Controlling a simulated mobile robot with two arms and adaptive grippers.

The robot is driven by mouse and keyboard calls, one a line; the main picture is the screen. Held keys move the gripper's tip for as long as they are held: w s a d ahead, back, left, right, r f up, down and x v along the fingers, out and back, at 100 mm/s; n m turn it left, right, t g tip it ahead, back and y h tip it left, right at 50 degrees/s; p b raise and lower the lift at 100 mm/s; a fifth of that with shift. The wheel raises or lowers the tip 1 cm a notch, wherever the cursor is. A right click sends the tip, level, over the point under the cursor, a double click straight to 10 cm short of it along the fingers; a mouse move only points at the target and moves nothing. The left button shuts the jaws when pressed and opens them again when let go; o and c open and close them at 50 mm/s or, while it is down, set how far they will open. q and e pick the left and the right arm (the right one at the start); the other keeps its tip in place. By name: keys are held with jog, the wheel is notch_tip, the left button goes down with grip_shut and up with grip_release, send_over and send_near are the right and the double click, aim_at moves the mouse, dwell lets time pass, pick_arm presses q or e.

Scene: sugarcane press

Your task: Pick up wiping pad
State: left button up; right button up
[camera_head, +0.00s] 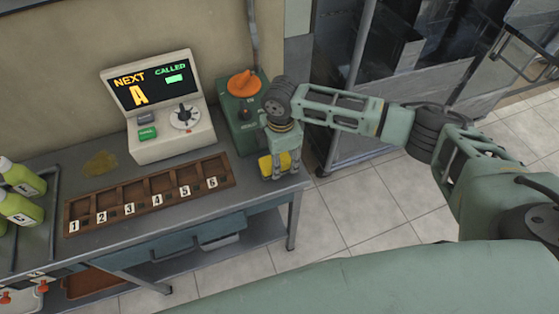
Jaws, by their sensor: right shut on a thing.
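The wiping pad (283,161) is yellow and sits at the right end of the grey table, in front of the green box with the orange knob. My right gripper (281,172) points down over it, with its fingers on either side of the pad, shut on it. The pad is at or very near the table top; I cannot tell whether it touches. The fingers hide part of the pad. My left gripper does not show.
A wooden tray (69,214) with compartments numbered 1 to 6 lies along the table's front. Behind it stand a display console (172,142) and the green box (240,120). Green bottles (20,208) stand at far left. A yellowish stain (100,163) marks the table (256,198).

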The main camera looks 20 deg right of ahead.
aim_at(282, 160)
jog(key=r, duration=0.3)
jog(key=shift+s+d+r+b, duration=0.1)
jog(key=shift+s+r+b, duration=0.2)
jog(key=shift+r+b, duration=0.1)
jog(key=s+d+r, duration=0.2)
jog(key=s+r, duration=0.4)
jog(key=s, duration=0.4)
jog(key=shift+s+d+r+b, duration=0.25)
jog(key=shift+s+r+b, duration=0.1)
jog(key=shift+s+b, duration=0.05)
jog(key=o, duration=0.6)
jog(key=c, duration=0.4)
